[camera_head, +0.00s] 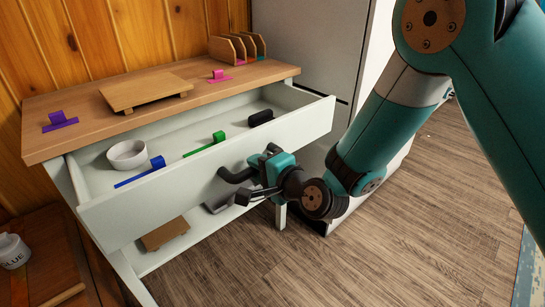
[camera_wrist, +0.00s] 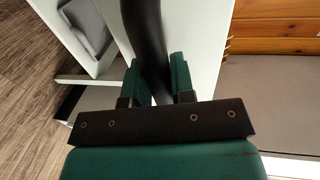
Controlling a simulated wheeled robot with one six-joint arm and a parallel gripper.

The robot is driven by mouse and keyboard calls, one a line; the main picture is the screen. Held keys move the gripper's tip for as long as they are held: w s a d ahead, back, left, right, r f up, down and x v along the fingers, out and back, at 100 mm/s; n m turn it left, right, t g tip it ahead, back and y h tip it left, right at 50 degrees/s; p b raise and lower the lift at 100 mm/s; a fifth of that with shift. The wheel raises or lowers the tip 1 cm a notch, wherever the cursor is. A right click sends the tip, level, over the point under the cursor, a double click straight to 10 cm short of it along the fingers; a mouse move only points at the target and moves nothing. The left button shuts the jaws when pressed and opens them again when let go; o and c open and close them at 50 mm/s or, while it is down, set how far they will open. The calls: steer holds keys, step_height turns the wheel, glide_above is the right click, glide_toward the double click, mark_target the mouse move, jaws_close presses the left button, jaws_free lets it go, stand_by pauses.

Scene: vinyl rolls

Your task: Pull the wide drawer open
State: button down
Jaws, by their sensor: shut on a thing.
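The wide white drawer (camera_head: 145,203) stands pulled out from under the wooden top of the cabinet in the head view. Its inside shows, with several things in it. The dark curved handle (camera_head: 234,175) is on the drawer front. My gripper (camera_head: 262,170) is at the right part of the handle and partly hides it. In the wrist view, the handle (camera_wrist: 146,30) runs between the two green fingers of my gripper (camera_wrist: 155,80), which are shut on it.
The drawer holds a white bowl (camera_head: 128,154), a blue piece (camera_head: 142,172), a green piece (camera_head: 205,145) and a black object (camera_head: 260,118). A wooden board (camera_head: 145,90) and an organizer (camera_head: 237,48) stand on the cabinet top (camera_head: 85,105). Open floor (camera_head: 390,250) lies right.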

steer(key=shift+s+d, duration=0.25)
steer(key=shift+d, duration=0.05)
steer(key=c, duration=1)
jaws_free()
steer(key=shift+o, duration=0.2)
